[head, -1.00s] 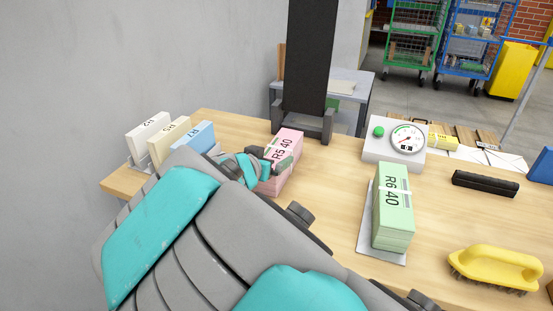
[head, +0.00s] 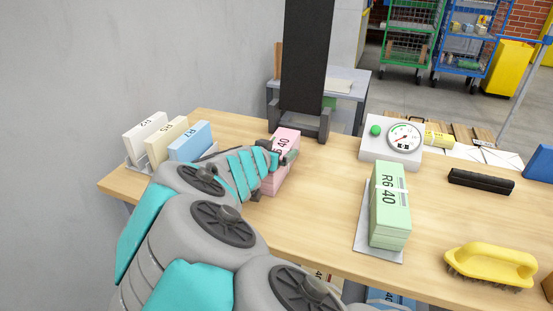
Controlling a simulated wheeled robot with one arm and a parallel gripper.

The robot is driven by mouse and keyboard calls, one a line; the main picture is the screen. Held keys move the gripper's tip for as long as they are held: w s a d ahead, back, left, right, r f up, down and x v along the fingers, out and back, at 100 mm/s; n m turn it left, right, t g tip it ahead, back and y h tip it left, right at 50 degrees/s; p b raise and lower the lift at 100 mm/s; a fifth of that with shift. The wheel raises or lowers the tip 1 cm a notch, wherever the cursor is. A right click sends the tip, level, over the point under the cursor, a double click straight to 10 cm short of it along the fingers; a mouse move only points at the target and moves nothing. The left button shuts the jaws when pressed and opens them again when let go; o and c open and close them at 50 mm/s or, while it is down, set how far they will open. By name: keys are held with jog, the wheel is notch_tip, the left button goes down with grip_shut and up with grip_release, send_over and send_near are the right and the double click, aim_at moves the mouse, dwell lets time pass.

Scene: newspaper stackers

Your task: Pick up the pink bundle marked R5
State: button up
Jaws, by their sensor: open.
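The pink bundle marked R5 40 (head: 285,165) stands on the wooden table left of the middle, in front of the black column. In the head view my gripper (head: 280,154) is at the bundle's upper left side, and it hides part of the label. Its jaws are open. A dark fingertip shows against the bundle's top. I cannot tell whether the fingers touch the bundle or lie on both sides of it.
A green bundle marked R6 40 (head: 388,205) stands on a grey plate to the right. White, cream and blue cards (head: 189,141) stand in a holder at left. A dial scale (head: 390,150), black bar (head: 481,180) and yellow brush (head: 490,262) lie right. Bare table (head: 325,205) separates the bundles.

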grip_shut()
dwell(0.8)
